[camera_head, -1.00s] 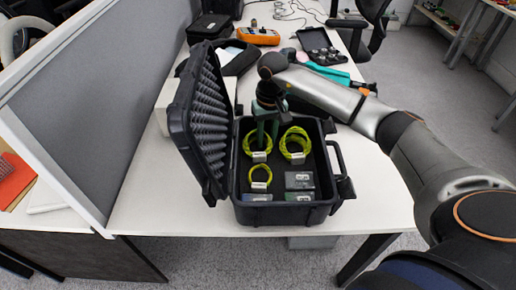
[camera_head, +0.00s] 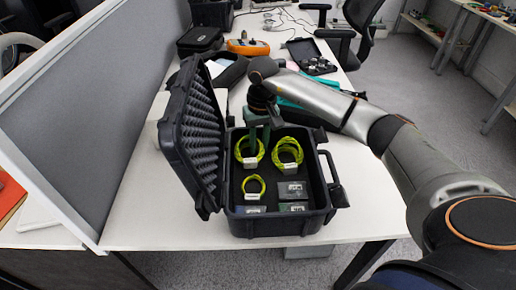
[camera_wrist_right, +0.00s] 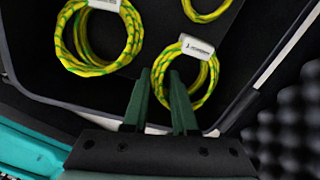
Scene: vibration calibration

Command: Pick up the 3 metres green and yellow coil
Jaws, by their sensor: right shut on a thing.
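An open black case (camera_head: 232,205) holds three green and yellow coils with white tags. One coil (camera_head: 238,148) is at the back left, a larger coil (camera_head: 299,152) at the back right, and a small one (camera_head: 262,187) at the front left. The tags are too small to read. My right gripper (camera_head: 259,136) reaches down into the back of the case. In the right wrist view its green fingers (camera_wrist_right: 158,100) are shut on the edge of the back-left coil (camera_wrist_right: 208,88), one finger inside the ring. My left gripper is not in view.
Dark labelled boxes (camera_head: 292,190) lie in the front right of the case. The foam-lined lid (camera_head: 200,130) stands open on the left, near a grey partition (camera_head: 100,110). An orange device (camera_head: 247,47) and another open case (camera_head: 310,57) are farther back.

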